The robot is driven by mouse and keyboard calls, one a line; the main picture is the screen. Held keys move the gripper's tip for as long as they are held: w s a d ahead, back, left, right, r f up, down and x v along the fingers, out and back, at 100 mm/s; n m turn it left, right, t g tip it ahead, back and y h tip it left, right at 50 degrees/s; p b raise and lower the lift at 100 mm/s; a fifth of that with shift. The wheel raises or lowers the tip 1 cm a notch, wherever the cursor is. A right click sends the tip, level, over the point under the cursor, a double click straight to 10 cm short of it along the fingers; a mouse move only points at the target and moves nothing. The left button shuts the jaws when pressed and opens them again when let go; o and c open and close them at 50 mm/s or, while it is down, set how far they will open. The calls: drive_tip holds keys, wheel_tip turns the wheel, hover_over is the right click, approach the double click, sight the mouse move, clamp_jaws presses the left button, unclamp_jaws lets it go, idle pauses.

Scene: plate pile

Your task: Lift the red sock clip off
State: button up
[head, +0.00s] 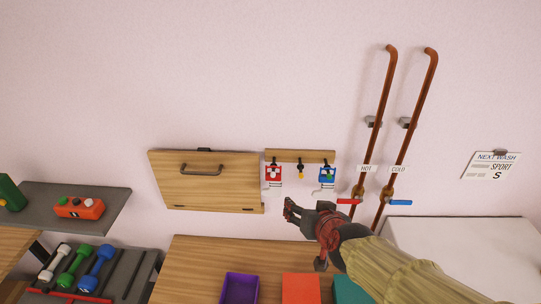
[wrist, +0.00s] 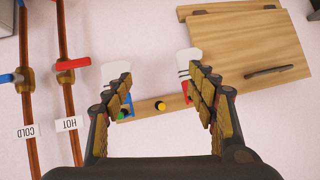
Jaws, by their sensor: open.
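The red sock clip (head: 274,175) hangs at the left end of a wooden peg rail (head: 315,156) on the wall, with white cloth below it. In the wrist view, which is upside down, a red sliver of the clip (wrist: 185,88) shows beside the right finger, which hides much of it. My gripper (head: 290,210) is open and empty, below and slightly right of the red clip in the head view. In the wrist view my gripper (wrist: 160,85) has its fingers spread wide before the rail, apart from each other. I cannot tell whether a finger touches the clip.
A blue clip (head: 327,175) hangs at the rail's right end; a yellow-tipped peg (head: 300,174) is between. A wooden flap with handle (head: 202,170) is left. HOT and COLD pipes (head: 378,120) stand right. Purple (head: 240,288) and orange (head: 300,288) trays lie on the counter below.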

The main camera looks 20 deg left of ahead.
drive_tip(key=w+a+r+t+p, duration=0.1)
drive_tip(key=w+a+r+p, duration=0.2)
drive_tip(key=a+p, duration=0.15)
drive_tip(key=t+h+p, duration=0.2)
drive_tip(key=p, duration=0.7)
approach(273, 168)
drive_tip(key=shift+w+a+f, duration=0.2)
drive_tip(key=shift+w+f, duration=0.65)
drive_tip(key=shift+w, duration=0.15)
drive_tip(key=shift+w+f, duration=0.2)
drive_tip(key=x, duration=0.7)
drive_tip(key=shift+w+p, duration=0.2)
drive_tip(key=shift+p, duration=0.2)
drive_tip(key=shift+c, duration=1.4)
drive_tip(key=c, duration=1)
